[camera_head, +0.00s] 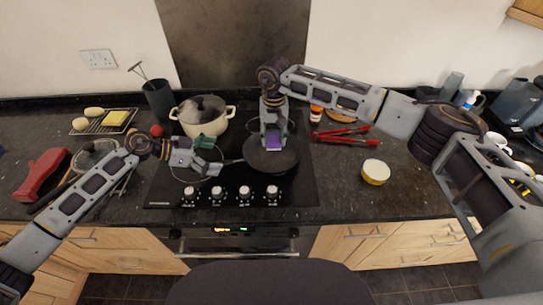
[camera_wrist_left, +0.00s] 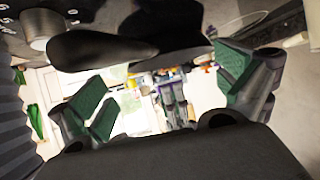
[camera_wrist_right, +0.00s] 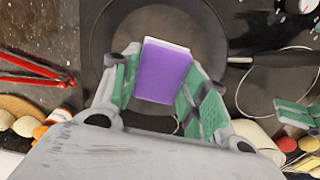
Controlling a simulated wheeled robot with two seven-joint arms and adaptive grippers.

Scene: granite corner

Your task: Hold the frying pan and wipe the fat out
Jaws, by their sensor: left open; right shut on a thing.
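The dark frying pan (camera_head: 284,163) sits on the black hob, its handle (camera_head: 232,161) pointing left. My left gripper (camera_head: 212,160) is open by the handle; the left wrist view shows the dark handle (camera_wrist_left: 100,47) near the top, not clasped by the fingers (camera_wrist_left: 165,85). My right gripper (camera_head: 272,135) points down over the pan, shut on a purple sponge (camera_wrist_right: 163,72) with a pale layer. The sponge is over the pan (camera_wrist_right: 105,40); whether it touches the pan is hidden. I cannot make out fat in the pan.
A cream pot (camera_head: 203,118) stands behind my left gripper. Red tongs (camera_head: 343,133) and a yellow-sided tin (camera_head: 375,172) lie right of the hob. A red item (camera_head: 42,174) and a wire rack (camera_head: 103,122) are at left. Hob knobs (camera_head: 230,192) line the front.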

